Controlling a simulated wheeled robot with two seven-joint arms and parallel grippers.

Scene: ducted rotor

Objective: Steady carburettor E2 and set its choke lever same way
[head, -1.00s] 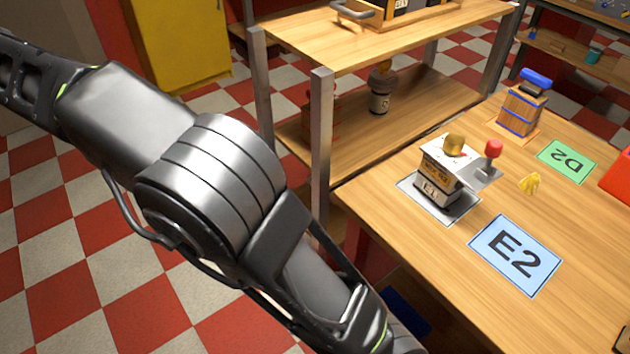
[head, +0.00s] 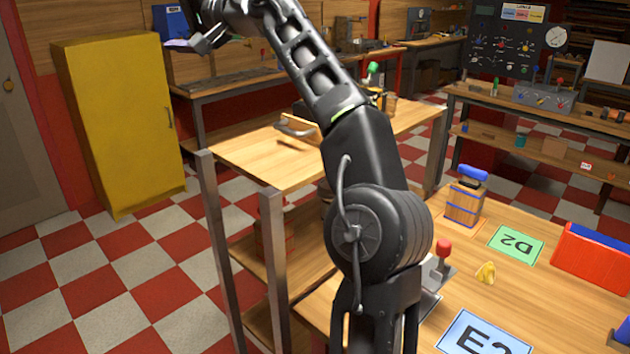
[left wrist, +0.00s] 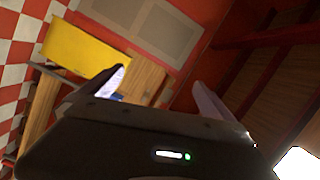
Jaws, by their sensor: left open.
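The blue E2 card (head: 482,336) lies on the wooden bench at the bottom right of the head view, partly cut off by the frame edge. Behind it, a red-knobbed lever (head: 443,249) stands on a grey plate; the small unit beside it is hidden behind my left arm. I cannot make out a carburettor marked E2 now. My left gripper (head: 190,42) is raised at the upper left of the head view, far from the bench. In the left wrist view the left gripper (left wrist: 158,80) is open, with nothing between its fingers. My right gripper is not in view.
A yellow cabinet (head: 120,120) stands further left.

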